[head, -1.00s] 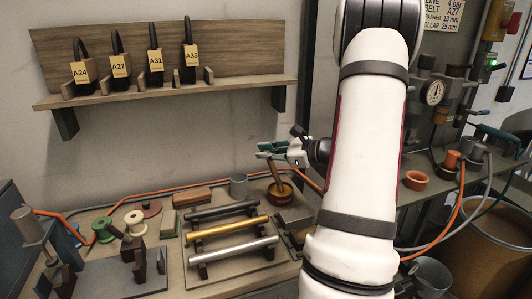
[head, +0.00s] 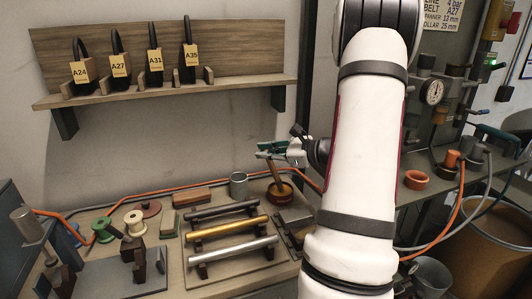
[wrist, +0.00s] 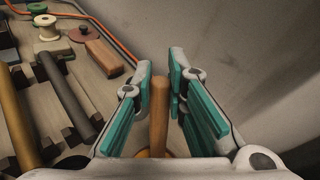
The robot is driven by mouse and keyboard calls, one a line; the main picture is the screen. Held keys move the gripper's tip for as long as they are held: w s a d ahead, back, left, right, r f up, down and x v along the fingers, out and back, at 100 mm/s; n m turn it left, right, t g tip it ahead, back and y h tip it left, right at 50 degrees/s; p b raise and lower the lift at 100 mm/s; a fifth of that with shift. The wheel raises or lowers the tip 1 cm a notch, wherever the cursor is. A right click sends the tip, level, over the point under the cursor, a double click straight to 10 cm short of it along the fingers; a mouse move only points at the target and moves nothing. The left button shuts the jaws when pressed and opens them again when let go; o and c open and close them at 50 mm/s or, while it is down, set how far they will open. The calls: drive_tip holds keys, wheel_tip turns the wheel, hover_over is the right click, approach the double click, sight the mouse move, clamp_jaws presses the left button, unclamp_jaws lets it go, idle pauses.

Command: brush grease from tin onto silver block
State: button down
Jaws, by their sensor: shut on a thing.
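My gripper (head: 268,153) has teal fingers and is shut on the wooden handle of the brush (head: 274,172). The handle slants down to the dark red tin (head: 280,194) at the back right of the bench, where its lower end meets the tin. The bristles are hidden. In the wrist view the handle (wrist: 158,118) stands between the teal fingers (wrist: 164,90). A silver bar (head: 232,250) lies on the front of a rack, and a flat grey block (head: 296,214) sits just in front of the tin; I cannot tell which is the silver block.
A brass bar (head: 228,227) and a dark bar (head: 222,209) lie behind the silver one. A grey cup (head: 238,186) stands left of the tin. Spools (head: 134,222) and a brown block (head: 192,197) are further left. An orange hose runs along the wall.

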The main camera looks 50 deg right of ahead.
drive_tip(key=shift+f, duration=0.1)
drive_tip(key=shift+r+p, duration=2.2)
drive_tip(key=shift+r, duration=1.4)
